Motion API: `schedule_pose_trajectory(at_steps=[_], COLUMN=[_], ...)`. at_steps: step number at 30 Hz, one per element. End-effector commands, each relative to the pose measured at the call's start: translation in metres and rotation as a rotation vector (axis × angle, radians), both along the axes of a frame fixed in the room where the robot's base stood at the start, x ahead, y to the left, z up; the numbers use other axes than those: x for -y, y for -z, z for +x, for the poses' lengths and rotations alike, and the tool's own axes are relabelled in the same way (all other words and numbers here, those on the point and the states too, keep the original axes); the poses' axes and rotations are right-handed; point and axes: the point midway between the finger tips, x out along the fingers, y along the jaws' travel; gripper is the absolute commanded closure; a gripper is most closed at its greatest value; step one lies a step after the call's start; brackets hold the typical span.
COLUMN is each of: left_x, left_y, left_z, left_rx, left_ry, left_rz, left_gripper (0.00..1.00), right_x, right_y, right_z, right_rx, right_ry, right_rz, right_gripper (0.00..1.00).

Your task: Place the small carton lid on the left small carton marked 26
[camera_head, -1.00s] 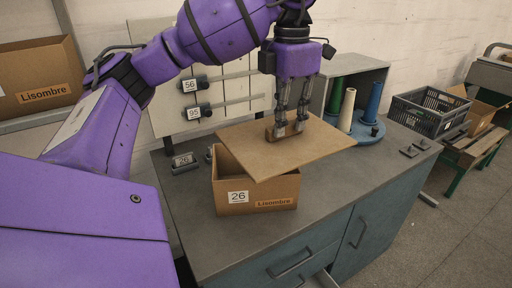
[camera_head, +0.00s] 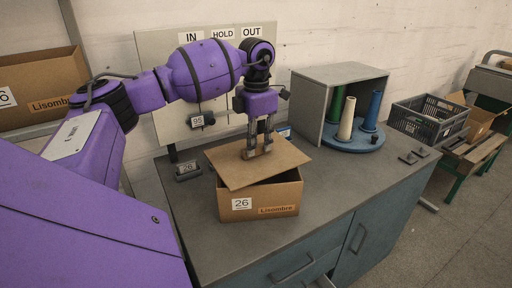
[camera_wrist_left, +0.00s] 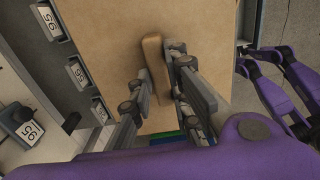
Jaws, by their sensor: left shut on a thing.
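The small carton lid (camera_head: 226,166) is a flat brown board with a raised grip bar on top; it also shows in the left wrist view (camera_wrist_left: 105,25). My left gripper (camera_head: 258,149) is shut on the lid's bar, its fingers pointing down. The open small carton marked 26 (camera_head: 272,197) stands upright on the worktop under the lid. The lid lies over much of its opening but is turned and offset towards the back left. The front right of the opening shows dark beneath the lid. I cannot tell whether lid and carton touch.
A grey cabinet (camera_head: 313,105) and a blue round stand (camera_head: 352,143) with coloured cones are behind right. A 26 label block (camera_head: 187,170) sits left of the carton. The worktop (camera_head: 335,185) is clear right of the carton. Purple arm parts (camera_wrist_left: 285,85) show in the left wrist view.

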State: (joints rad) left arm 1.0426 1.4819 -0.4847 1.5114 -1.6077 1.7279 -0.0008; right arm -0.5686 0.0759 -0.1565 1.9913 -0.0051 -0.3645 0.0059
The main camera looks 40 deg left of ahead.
Motion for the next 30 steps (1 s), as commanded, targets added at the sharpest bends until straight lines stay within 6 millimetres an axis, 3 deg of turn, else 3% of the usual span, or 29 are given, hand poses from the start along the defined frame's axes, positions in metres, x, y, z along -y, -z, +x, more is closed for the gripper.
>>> schedule_pose_trajectory(at_steps=[4, 15, 16, 20, 30], left_x=[0.001, 0.001, 0.001, 0.001, 0.001], left_y=[0.018, 0.024, 0.024, 0.023, 0.020], left_z=[0.000, -0.001, -0.001, 0.000, 0.000], left_rx=[0.001, -0.001, -0.001, 0.000, 0.002], left_ry=[0.002, 0.001, 0.001, 0.001, 0.001], left_rz=[-0.001, -0.001, -0.001, -0.001, -0.002], left_gripper=[1.00, 1.00, 0.82, 0.65, 0.65], right_x=[0.000, 0.000, 0.001, 0.001, 0.001], right_y=[-0.003, 0.001, 0.001, 0.001, -0.001], right_z=[0.002, -0.004, -0.005, -0.007, -0.004], right_rx=[0.005, -0.006, -0.007, -0.011, -0.004], right_ry=[0.001, 0.002, 0.002, 0.002, 0.001], right_rz=[0.001, 0.000, 0.000, -0.001, -0.002], right_gripper=[0.60, 0.60, 0.60, 0.60, 0.60])
